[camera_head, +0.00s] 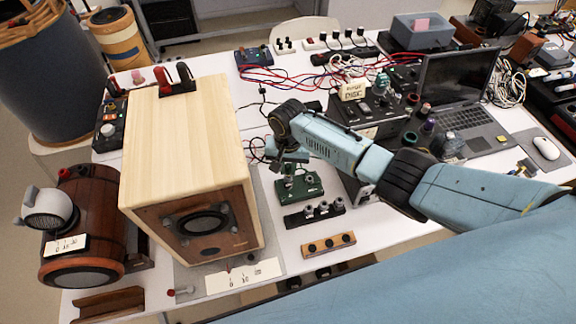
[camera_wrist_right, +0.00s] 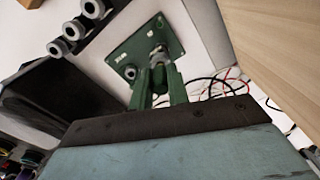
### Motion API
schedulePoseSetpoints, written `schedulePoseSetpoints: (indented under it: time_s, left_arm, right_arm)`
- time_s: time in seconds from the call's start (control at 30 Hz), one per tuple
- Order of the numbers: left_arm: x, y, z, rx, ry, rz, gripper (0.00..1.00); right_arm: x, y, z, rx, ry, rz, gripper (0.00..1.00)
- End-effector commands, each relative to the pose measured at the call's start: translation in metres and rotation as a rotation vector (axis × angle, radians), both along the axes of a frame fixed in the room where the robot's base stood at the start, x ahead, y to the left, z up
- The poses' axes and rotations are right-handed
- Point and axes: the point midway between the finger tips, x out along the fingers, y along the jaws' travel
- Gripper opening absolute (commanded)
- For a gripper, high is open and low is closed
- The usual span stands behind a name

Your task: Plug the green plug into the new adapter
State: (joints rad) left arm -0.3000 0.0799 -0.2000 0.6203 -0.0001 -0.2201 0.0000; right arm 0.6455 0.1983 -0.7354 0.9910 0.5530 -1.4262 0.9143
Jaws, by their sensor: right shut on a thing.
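A green block (camera_head: 300,187) with grey round connectors lies on the white table, to the right of the big wooden speaker. Its plate (camera_wrist_right: 133,50) fills the upper middle of the right wrist view. My right gripper (camera_head: 290,157) reaches down over the block's far side. In the right wrist view its fingers (camera_wrist_right: 162,66) are shut on a grey connector (camera_wrist_right: 159,52) at the block. I cannot tell whether this piece is a separate plug or part of the block. A second grey connector (camera_wrist_right: 130,72) stands free beside it. My left gripper is not in view.
The wooden speaker (camera_head: 182,140) stands close left of my gripper. A black strip with grey posts (camera_head: 314,213) and an orange strip with dark holes (camera_head: 328,245) lie in front of the block. A labelled black device (camera_head: 366,112), laptop (camera_head: 459,90) and red cables (camera_head: 285,75) lie beyond.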

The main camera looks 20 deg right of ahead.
Motion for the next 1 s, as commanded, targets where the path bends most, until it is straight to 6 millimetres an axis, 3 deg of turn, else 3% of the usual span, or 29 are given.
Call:
schedulePoseSetpoints:
  time_s: [0.7,0.73,0.9,1.0]
  left_arm:
    - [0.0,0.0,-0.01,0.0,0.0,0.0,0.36]
    - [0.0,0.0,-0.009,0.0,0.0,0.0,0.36]
    - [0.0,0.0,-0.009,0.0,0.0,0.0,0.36]
    - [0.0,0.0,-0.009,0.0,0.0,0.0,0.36]
  right_arm:
    - [-0.001,0.0,-0.015,0.0,0.001,0.0,0.0]
    - [-0.001,0.0,-0.014,0.0,0.001,0.0,0.19]
    - [0.0,0.0,-0.013,-0.001,0.0,0.0,0.42]
    - [0.0,0.0,-0.013,0.0,0.0,0.0,0.42]
